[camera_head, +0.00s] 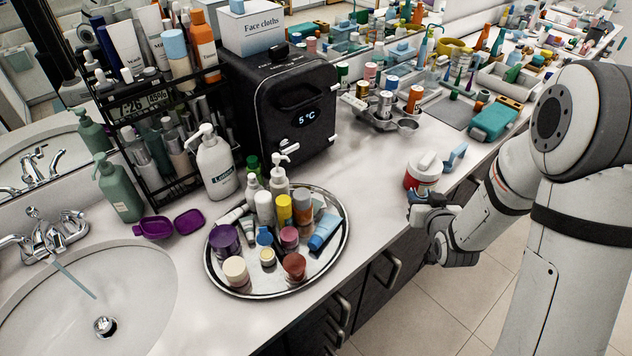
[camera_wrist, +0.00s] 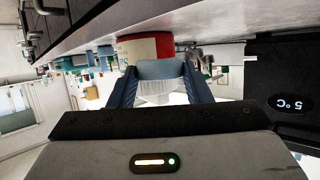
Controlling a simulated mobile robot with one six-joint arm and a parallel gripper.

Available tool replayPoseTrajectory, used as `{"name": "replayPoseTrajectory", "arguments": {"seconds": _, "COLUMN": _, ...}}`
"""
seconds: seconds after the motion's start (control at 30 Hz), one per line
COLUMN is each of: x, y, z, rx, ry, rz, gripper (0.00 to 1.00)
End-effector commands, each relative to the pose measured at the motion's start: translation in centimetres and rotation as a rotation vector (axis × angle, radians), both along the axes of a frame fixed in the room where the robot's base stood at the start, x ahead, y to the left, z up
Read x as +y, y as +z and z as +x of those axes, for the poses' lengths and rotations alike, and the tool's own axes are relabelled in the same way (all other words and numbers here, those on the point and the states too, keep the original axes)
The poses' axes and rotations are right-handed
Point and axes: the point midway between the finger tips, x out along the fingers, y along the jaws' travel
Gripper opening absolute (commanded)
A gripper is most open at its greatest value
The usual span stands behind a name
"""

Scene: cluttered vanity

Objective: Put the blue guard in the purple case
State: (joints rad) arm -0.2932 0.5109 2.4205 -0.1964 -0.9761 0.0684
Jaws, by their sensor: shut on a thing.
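The purple case (camera_head: 153,229) lies open on the counter between the sink and the round tray, its other half (camera_head: 189,222) to the right of it. My gripper (camera_head: 424,200) is far to the right of the case, at the counter's front edge. In the wrist view my gripper (camera_wrist: 160,88) is shut on the blue guard (camera_wrist: 160,69), a small grey-blue piece between the two blue fingers, with a pale translucent part below it. In the head view the guard is too small and covered to make out clearly.
A red and white jar (camera_head: 423,171) stands just behind my gripper; it also shows in the wrist view (camera_wrist: 142,49). A round tray (camera_head: 341,248) full of bottles and jars lies between my gripper and the case. A lotion bottle (camera_head: 216,168) and a black cooler (camera_head: 275,110) stand behind.

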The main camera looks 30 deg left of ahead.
Motion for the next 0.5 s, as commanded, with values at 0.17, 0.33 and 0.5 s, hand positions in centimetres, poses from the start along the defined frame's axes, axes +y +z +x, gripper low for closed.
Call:
{"name": "replayPoseTrajectory", "arguments": {"seconds": 0.17, "x": 8.1, "y": 4.6, "z": -2.8, "rx": -0.006, "ry": 0.202, "rz": -0.007, "gripper": 0.23}}
{"name": "replayPoseTrajectory", "arguments": {"seconds": 0.33, "x": 11.9, "y": 6.5, "z": -4.8, "rx": -0.008, "ry": 0.306, "rz": -0.019, "gripper": 0.23}}
{"name": "replayPoseTrajectory", "arguments": {"seconds": 0.5, "x": 13.0, "y": 6.8, "z": -5.4, "rx": -0.009, "ry": 0.334, "rz": -0.022, "gripper": 0.23}}
